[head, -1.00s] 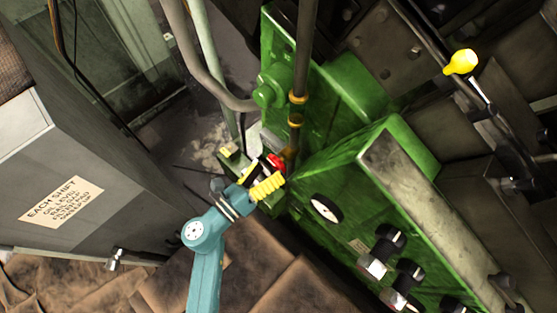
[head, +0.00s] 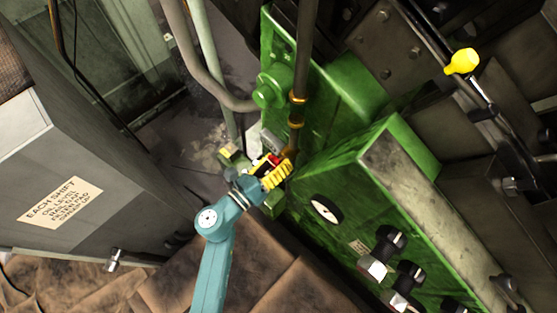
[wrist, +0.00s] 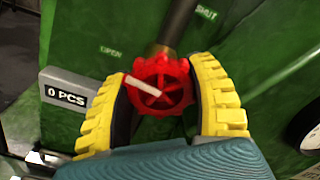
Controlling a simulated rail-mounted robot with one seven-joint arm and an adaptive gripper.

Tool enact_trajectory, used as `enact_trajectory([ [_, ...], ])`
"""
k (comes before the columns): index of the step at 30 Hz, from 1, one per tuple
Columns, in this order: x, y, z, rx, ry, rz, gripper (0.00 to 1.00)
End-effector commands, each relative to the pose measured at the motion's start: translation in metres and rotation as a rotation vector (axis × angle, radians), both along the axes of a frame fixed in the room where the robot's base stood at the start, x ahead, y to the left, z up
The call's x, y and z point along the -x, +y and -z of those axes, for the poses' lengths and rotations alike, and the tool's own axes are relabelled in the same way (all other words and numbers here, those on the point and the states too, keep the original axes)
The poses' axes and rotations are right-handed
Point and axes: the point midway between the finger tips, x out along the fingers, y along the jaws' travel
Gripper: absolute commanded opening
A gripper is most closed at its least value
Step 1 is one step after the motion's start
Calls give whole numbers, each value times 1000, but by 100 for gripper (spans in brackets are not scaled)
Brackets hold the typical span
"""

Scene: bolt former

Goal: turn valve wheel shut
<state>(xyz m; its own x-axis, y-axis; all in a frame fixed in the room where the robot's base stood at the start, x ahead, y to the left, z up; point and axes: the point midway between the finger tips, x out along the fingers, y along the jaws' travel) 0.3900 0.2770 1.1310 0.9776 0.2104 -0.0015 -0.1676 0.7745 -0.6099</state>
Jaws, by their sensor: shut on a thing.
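The red valve wheel (wrist: 160,84) sits between the two yellow ribbed fingers of my gripper (wrist: 162,98) in the wrist view. A pale pointer bar (wrist: 143,86) crosses the wheel toward the upper left, on the side of the OPEN mark (wrist: 111,52). The SHUT mark (wrist: 206,13) is at the upper right of the wheel. In the head view my gripper (head: 275,170) is at the foot of the brown pipe, and a bit of the red wheel (head: 274,159) shows between its fingers. The fingers are closed on the wheel's sides.
A grey counter plate reading 0 PCS (wrist: 67,94) stands left of the wheel. The green machine (head: 370,200) with black knobs and a white dial (head: 325,210) lies to the right. A grey cabinet (head: 70,160) stands to the left. The brown pipe (head: 301,60) rises above the wheel.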

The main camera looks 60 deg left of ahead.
Motion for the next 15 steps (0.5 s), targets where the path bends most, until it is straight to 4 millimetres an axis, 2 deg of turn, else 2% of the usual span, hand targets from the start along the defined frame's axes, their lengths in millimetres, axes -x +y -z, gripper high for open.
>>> enact_trajectory([
  [9,0,-1,0,-350,70,2,22],
  [15,0,-1,-2,-379,77,3,22],
])
